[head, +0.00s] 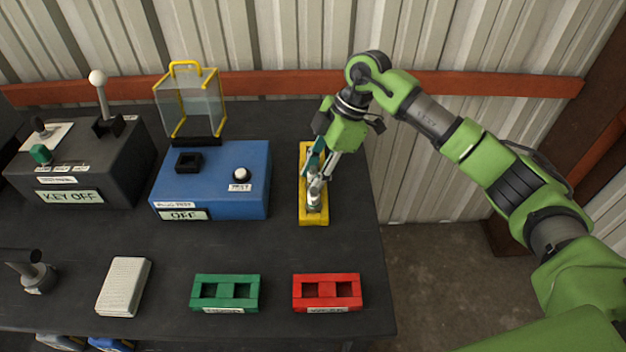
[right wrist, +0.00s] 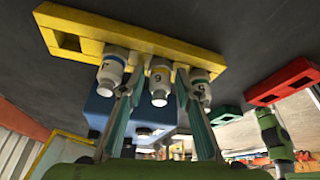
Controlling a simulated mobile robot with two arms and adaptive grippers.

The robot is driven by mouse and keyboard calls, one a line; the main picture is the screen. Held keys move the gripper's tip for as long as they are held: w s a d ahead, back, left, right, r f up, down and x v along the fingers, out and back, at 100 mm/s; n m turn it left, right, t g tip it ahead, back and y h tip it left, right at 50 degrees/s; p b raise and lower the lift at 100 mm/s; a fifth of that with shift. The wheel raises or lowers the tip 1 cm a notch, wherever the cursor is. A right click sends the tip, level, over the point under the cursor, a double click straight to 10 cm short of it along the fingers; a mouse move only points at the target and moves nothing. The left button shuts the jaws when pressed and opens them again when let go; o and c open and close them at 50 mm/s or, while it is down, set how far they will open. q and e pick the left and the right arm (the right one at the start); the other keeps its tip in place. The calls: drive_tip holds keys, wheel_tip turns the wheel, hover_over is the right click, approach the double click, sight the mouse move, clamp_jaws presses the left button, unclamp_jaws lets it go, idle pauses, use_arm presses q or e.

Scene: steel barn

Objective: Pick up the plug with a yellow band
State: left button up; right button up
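A yellow rack (head: 311,215) lies on the dark table, and my right gripper (head: 316,172) is down over it. In the right wrist view the rack (right wrist: 130,40) holds three pale plugs in a row. The left plug (right wrist: 111,72) has a blue band. The middle plug (right wrist: 160,82) carries a dark mark like a 6 and seems to have a yellowish band. The right plug (right wrist: 200,88) is partly behind a finger, and its band is unclear. My right gripper (right wrist: 158,88) is open, its fingers on either side of the middle plug, apparently apart from it. My left gripper is out of view.
A blue box (head: 225,165) with a raised clear cover (head: 190,100) and a black key box (head: 85,170) stand left of the rack. Green (head: 225,293) and red (head: 327,292) racks, a white notepad (head: 123,286) and a dark-handled object (head: 35,272) lie nearer. A corrugated wall is behind.

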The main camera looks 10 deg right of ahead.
clamp_jaws()
drive_tip(key=shift+r, duration=0.2)
drive_tip(key=shift+r, duration=0.25)
wheel_tip(320, 180, up, 2)
drive_tip(key=shift+w+b, duration=0.1)
drive_tip(key=shift+b, duration=0.5)
drive_tip(key=s+a+r, duration=0.2)
drive_tip(key=s+r, duration=0.4)
drive_tip(key=s+a+r, duration=0.3)
drive_tip(key=s+r, duration=0.3)
drive_tip(key=s, duration=0.1)
drive_tip(key=shift+a+r+b, duration=0.35)
drive_tip(key=shift+r+b, duration=0.05)
